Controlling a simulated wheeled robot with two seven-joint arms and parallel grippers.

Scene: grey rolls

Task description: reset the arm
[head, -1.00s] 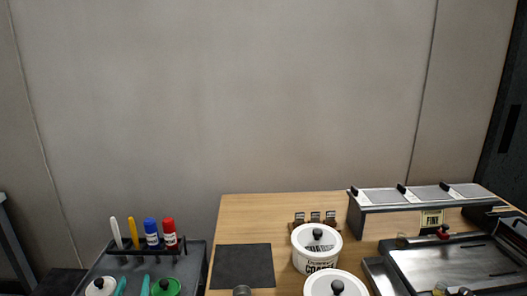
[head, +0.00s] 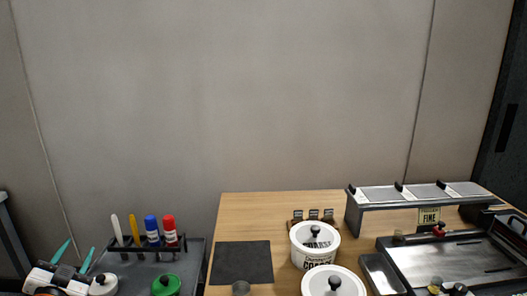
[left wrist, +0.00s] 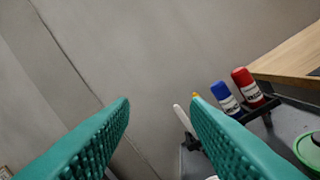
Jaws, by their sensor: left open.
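My left gripper (head: 74,256) is at the lower left of the head view, over the left end of the dark grey stand. Its two teal fingers are spread apart and point up. In the left wrist view the fingers (left wrist: 160,108) are wide apart with nothing between them, facing the grey wall. My right gripper is in neither view.
The stand's rack holds a white stick (head: 116,229), a yellow stick (head: 134,229), a blue bottle (head: 151,229) and a red bottle (head: 169,229). A green lid (head: 166,286) is in front. White lidded tubs (head: 314,244) and a metal station (head: 445,262) are right.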

